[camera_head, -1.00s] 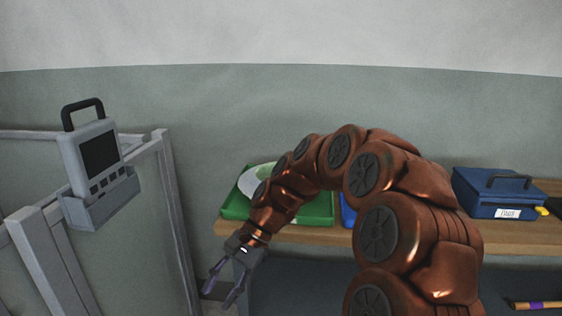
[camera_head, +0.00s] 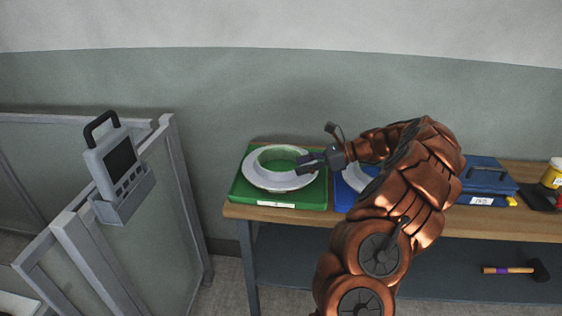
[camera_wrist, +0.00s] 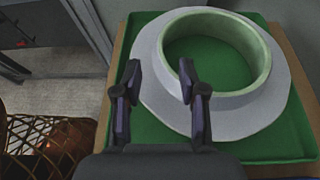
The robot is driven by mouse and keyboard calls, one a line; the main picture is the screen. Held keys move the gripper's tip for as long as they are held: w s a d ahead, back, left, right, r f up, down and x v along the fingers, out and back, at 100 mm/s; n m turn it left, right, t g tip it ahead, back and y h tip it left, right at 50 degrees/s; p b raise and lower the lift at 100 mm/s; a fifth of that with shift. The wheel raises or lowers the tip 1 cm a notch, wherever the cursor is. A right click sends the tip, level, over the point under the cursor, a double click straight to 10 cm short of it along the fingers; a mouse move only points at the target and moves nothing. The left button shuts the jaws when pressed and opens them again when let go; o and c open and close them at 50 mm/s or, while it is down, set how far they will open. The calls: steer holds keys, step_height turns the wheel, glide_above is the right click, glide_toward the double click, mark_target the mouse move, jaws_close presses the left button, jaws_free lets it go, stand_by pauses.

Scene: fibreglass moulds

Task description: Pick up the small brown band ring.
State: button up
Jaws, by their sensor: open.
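I cannot make out a small brown band ring in either view. My gripper (camera_head: 310,163) is open and empty, pointing left at the right side of a white flanged ring mould (camera_head: 257,179). In the wrist view my gripper (camera_wrist: 160,76) has its two fingers apart, over or beside the near left part of the flange of that mould (camera_wrist: 160,88). I cannot tell whether they touch it. The mould has a pale green inner wall and lies in a green tray (camera_head: 240,194) at the bench's left end.
The wooden bench (camera_head: 420,219) also holds a blue tray (camera_head: 343,189) partly behind my arm, a blue case (camera_head: 487,183) and a yellow tub (camera_head: 553,173). A hammer (camera_head: 510,269) lies on the lower shelf. A grey partition (camera_head: 185,200) with a handled device (camera_head: 118,165) stands left.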

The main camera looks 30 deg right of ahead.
mark_target(280, 173)
steer(key=shift+f+p+x, duration=0.15)
steer(key=shift+p+x, duration=0.2)
steer(key=shift+x, duration=1.5)
steer(key=shift+f+p+x, duration=0.2)
steer(key=shift+p+x, duration=0.15)
steer(key=shift+x, duration=1.45)
steer(key=shift+s+d, duration=0.1)
steer(key=shift+s, duration=0.05)
jaws_close()
